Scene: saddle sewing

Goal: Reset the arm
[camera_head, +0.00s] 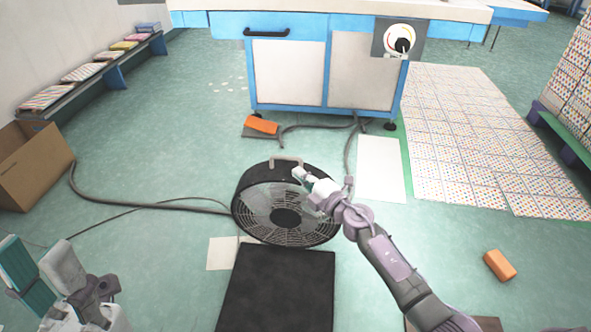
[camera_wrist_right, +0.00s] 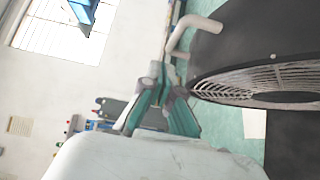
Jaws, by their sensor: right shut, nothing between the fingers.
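My right gripper (camera_head: 303,177) reaches in over the round black floor fan (camera_head: 285,217), with its fingertips close to the fan's pale handle (camera_head: 286,160). In the right wrist view its teal-padded fingers (camera_wrist_right: 155,75) are together with nothing between them, and the handle (camera_wrist_right: 190,32) stands to their right, apparently apart from them. The fan's grille (camera_wrist_right: 260,80) fills the right side of that view. My left gripper (camera_head: 45,268) is at the lower left of the head view, its two fingers spread and empty.
A blue and white cabinet (camera_head: 290,72) stands behind the fan. A black mat (camera_head: 277,290) lies in front of it. A cardboard box (camera_head: 30,165) and cables are at left.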

